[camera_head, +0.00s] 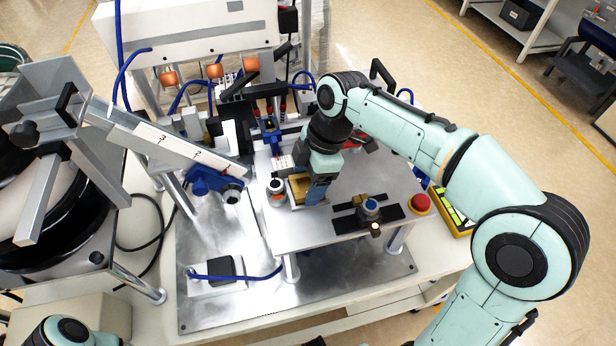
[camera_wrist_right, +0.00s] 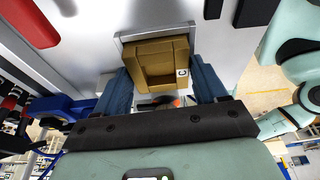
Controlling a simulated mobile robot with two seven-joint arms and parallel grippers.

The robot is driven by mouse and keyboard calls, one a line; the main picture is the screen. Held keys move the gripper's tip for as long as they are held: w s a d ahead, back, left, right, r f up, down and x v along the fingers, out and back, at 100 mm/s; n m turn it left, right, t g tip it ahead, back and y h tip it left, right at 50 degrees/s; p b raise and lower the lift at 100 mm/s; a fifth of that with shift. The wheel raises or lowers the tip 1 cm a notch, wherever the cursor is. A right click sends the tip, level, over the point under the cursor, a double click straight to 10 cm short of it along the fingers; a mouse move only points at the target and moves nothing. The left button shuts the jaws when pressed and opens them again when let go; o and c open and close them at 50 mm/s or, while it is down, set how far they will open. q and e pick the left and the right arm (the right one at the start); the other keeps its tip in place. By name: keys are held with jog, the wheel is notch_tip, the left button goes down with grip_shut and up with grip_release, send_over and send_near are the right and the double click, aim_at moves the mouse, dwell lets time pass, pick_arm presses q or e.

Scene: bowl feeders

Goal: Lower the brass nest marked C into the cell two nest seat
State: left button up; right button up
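The brass nest (camera_head: 299,184) is a small open-topped block with a square pocket. It also shows in the right wrist view (camera_wrist_right: 152,52), with the letter C on a white tag on its right wall. My right gripper (camera_head: 316,192) points down over the plate. In the wrist view its two blue fingers (camera_wrist_right: 163,80) press against opposite sides of the nest. A grey metal seat (camera_wrist_right: 122,40) borders the nest's far and left edges. The nest is at the seat; I cannot tell how deep it sits. My left gripper is out of view.
A sloped chute (camera_head: 180,146) and blue bracket (camera_head: 212,183) are at left.

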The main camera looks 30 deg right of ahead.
jog(key=o, duration=0.3)
jog(key=shift+s, duration=0.1)
jog(key=shift+r, duration=0.1)
jog(key=shift+d+r, duration=0.1)
jog(key=shift+r, duration=0.2)
pick_arm(q)
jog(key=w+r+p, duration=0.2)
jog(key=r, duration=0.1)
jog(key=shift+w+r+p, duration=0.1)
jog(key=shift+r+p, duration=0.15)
jog(key=shift+p, duration=0.15)
pick_arm(e)
jog(key=v, duration=1.2)
jog(key=shift+r, duration=0.3)
jog(key=shift+s, duration=0.1)
